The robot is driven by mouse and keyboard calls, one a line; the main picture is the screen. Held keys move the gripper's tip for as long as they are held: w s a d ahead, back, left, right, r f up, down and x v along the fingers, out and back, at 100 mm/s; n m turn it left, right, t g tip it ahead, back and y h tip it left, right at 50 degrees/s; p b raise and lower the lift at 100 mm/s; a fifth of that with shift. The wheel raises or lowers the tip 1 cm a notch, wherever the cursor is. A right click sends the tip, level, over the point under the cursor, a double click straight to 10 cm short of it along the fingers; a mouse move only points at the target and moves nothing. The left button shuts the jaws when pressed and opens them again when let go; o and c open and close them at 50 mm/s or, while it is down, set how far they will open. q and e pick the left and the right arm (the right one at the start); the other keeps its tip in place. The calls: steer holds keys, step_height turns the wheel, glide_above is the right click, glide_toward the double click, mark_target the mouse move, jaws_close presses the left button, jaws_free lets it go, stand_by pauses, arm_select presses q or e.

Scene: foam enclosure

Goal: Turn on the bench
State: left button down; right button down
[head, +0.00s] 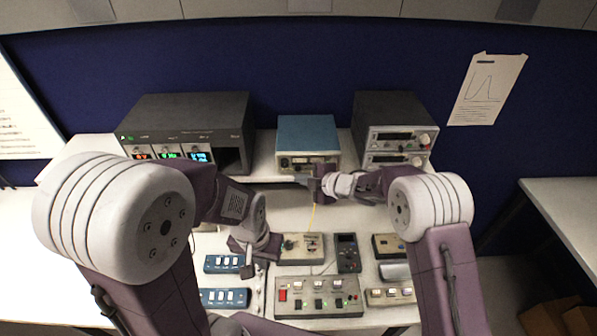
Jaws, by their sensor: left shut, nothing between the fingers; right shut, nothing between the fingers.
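A bench (225,215) carries instruments at the back and control boxes in front. A dark rack (185,112) at the back left has modules with lit red, green and blue displays. A blue-topped box (307,130) stands at the back middle. Two stacked grey instruments (398,147) stand at the back right, their displays dark. A grey switch panel (318,297) with a red switch lies at the front. My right gripper (314,186) is shut and empty at the front of the blue-topped box; contact is unclear. My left gripper (248,271) is shut and empty by the upper blue switch box (223,264).
A second blue switch box (224,298), a grey box with a knob (301,247), a black device (348,252) and small boxes (390,296) crowd the bench front. A yellow cable (312,217) hangs below my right gripper. Another table (570,205) stands right.

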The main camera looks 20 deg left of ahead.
steer(key=shift+w+a+p, duration=0.15)
steer(key=shift+w+p, duration=0.15)
steer(key=shift+w, duration=0.15)
steer(key=shift+w+p, duration=0.2)
steer(key=shift+p, duration=0.1)
stand_by(0.4)
stand_by(0.4)
steer(key=shift+s+f+b, duration=0.1)
steer(key=shift+s+b, duration=0.25)
steer(key=shift+b, duration=0.15)
steer(key=shift+s, duration=0.3)
